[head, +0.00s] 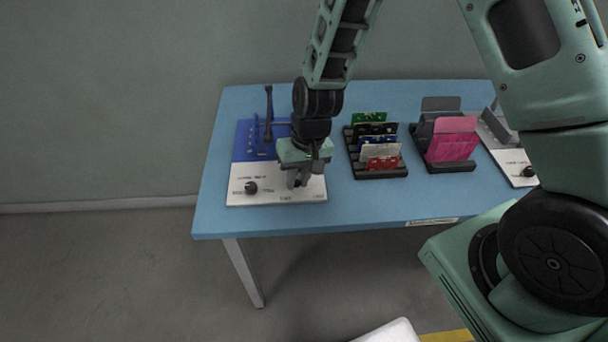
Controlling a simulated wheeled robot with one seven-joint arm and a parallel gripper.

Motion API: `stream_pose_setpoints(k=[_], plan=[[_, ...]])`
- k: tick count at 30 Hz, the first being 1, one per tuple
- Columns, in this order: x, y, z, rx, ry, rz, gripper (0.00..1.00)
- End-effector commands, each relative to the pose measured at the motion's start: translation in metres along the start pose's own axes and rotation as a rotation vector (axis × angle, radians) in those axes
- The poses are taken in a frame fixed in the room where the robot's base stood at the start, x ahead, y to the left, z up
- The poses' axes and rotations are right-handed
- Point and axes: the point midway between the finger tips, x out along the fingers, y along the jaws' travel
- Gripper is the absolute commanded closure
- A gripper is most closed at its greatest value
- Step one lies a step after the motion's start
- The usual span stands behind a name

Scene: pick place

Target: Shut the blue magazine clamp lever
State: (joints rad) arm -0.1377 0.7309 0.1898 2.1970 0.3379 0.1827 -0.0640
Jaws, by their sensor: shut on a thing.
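A station with a blue back part (243,140) and a white front panel (270,194) lies at the table's left. A dark upright lever (268,106) with a round top rises from the blue part. My gripper (297,183) points down over the right side of the white panel, in front of and to the right of the lever. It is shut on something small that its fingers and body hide. I cannot make out what it is. My gripper also covers the right part of the blue area.
A black knob (250,187) stands on the white panel. Right of my gripper are a black rack (382,174) of coloured cards and another rack (450,167) with pink and dark plates. A second white panel (512,160) is at the far right. The blue table's (345,215) front strip is clear.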

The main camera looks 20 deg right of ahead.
Motion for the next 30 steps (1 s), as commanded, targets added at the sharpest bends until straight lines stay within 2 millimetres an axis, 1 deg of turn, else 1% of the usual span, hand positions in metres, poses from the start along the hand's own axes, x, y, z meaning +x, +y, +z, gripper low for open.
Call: stream_pose_setpoints(k=[1, 6, 15, 21, 30], plan=[[-0.001, -0.004, -0.002, 0.033, 0.012, -0.002, 1.00], [0.000, -0.009, -0.006, 0.160, 0.037, -0.002, 1.00], [0.001, -0.013, -0.011, 0.305, 0.065, -0.002, 1.00], [0.002, -0.014, -0.013, 0.343, 0.073, -0.002, 1.00], [0.002, -0.014, -0.014, 0.353, 0.077, -0.003, 1.00]])
